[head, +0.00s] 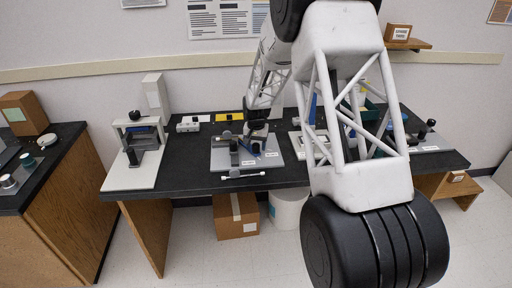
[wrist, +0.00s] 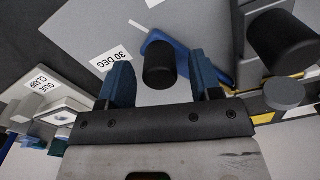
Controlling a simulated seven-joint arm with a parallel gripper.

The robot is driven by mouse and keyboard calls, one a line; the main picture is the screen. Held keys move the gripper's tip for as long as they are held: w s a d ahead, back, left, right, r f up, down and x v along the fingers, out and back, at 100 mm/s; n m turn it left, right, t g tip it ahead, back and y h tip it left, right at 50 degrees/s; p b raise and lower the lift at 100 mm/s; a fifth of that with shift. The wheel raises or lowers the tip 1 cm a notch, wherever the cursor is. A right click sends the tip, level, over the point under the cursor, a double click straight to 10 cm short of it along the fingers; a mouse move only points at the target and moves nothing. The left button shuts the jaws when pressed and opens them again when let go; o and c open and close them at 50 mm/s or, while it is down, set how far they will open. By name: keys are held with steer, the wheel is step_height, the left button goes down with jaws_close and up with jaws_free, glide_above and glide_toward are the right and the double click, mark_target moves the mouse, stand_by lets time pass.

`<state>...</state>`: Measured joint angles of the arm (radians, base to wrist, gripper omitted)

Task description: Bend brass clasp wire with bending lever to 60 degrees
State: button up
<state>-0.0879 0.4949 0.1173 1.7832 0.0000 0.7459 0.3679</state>
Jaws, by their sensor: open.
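The grey bending plate (head: 222,162) lies on the black bench in the head view, with dark posts and a small blue part on it. In the wrist view, a blue lever (wrist: 190,62) with a black cylindrical knob (wrist: 159,62) lies over the grey plate (wrist: 95,28), beside a "30 DEG" label (wrist: 111,59). My gripper (wrist: 163,82) is open, its blue fingers on either side of the knob with gaps showing. In the head view my gripper (head: 257,136) is over the plate's right half. I cannot make out the brass wire.
A large black cylinder (wrist: 283,42) stands close right of my gripper in the wrist view. A white press stand (head: 131,176) is at the bench's left end. More fixtures stand to the right, partly hidden by my arm.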

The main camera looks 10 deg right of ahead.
steer(key=shift+f, duration=0.45)
steer(key=shift+c, duration=0.4)
jaws_close()
